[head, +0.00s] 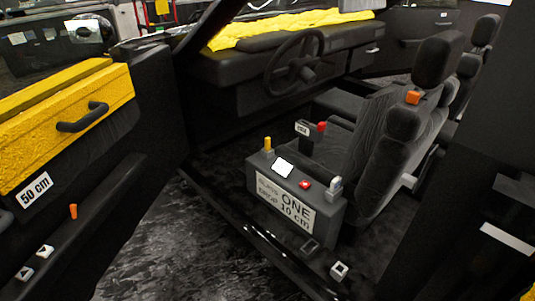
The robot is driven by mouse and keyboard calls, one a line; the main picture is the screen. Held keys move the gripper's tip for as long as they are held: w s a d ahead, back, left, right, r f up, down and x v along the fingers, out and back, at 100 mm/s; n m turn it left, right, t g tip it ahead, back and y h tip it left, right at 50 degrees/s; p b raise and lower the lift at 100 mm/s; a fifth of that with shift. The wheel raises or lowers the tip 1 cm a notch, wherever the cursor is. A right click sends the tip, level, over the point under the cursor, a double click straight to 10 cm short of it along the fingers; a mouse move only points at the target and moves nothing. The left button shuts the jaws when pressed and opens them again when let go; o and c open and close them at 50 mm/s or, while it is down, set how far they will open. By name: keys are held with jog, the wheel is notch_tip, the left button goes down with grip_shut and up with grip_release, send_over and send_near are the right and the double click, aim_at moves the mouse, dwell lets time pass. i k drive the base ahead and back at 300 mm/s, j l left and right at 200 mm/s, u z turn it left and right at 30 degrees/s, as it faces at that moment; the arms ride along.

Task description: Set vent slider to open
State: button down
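No part is clearly labelled as the vent slider, and I cannot tell which small control it is. Candidates in the head view are an orange peg (73,211) upright on the open door's lower ledge, and a yellow peg (267,144) on a grey control box (325,228) beside the seat. A red knob (322,127) stands behind that box, by a small labelled plate (303,129). A grey lever-like piece (335,186) is on the box's right end. No open or closed marking is readable. My gripper is not in view.
The open car door (60,130) with its black handle (82,117) fills the left. The front seat (400,130), steering wheel (294,64) and dark sill (265,245) bound the cabin. Dark floor (150,255) between door and sill is clear.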

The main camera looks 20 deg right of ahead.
aim_at(407, 179)
jog(key=z, duration=1.55)
